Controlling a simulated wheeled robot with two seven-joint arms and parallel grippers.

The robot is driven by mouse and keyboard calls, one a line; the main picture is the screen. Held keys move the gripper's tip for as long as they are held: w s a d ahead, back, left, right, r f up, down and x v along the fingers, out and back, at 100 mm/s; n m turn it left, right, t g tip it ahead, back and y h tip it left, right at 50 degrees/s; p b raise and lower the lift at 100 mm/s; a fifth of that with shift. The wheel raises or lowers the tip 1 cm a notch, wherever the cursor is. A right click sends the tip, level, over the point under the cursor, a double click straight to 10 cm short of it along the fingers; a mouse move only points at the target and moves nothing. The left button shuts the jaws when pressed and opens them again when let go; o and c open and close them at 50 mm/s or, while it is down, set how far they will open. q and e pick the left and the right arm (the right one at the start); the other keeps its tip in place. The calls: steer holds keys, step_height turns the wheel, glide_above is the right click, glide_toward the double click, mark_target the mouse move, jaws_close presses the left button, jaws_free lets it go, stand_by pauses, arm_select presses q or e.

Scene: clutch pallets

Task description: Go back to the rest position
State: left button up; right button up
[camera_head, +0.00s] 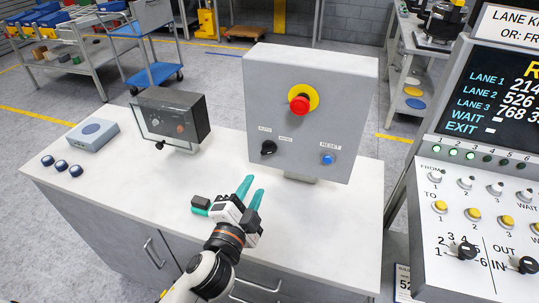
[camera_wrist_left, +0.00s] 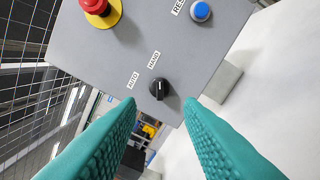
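My left gripper (camera_head: 250,187) is over the white worktop, in front of the grey control box (camera_head: 345,90). Its two teal fingers are apart with nothing between them; they also show open in the left wrist view (camera_wrist_left: 160,104). The box carries a red mushroom button (camera_head: 299,103) on a yellow ring, a black AUTO/HAND knob (camera_head: 268,147) and a blue RESET button (camera_head: 327,158). In the left wrist view the knob (camera_wrist_left: 159,89) sits just beyond the gap between the fingertips, apart from them. My right gripper does not show.
A dark box with a clear cover (camera_head: 172,118), a grey-blue box (camera_head: 92,134) and several dark round pieces (camera_head: 61,165) stand on the worktop (camera_head: 130,185) to the left. A large button panel (camera_head: 480,190) stands at the right. The worktop's front left is clear.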

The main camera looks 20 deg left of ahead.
arm_select(q)
steer(key=s+a+f+n+g+y, duration=0.2)
steer(key=s+a+f+n+g, duration=0.3)
steer(key=s+f+n+g, duration=0.45)
steer(key=s+f+n+g+h, duration=0.15)
steer(key=s+f+g, duration=0.45)
steer(key=s, duration=0.6)
steer(key=s+f+x, duration=0.1)
steer(key=s+x, duration=0.2)
steer(key=x, duration=1)
steer(key=s+x, duration=0.3)
steer(key=x, duration=1)
steer(key=s+a+f+g, duration=0.1)
steer(key=s+a+f, duration=0.1)
steer(key=s+f, duration=1.4)
steer(key=shift+s+a+f+m, duration=0.15)
steer(key=shift+s+f+m, duration=0.1)
steer(key=shift+f+m, duration=0.2)
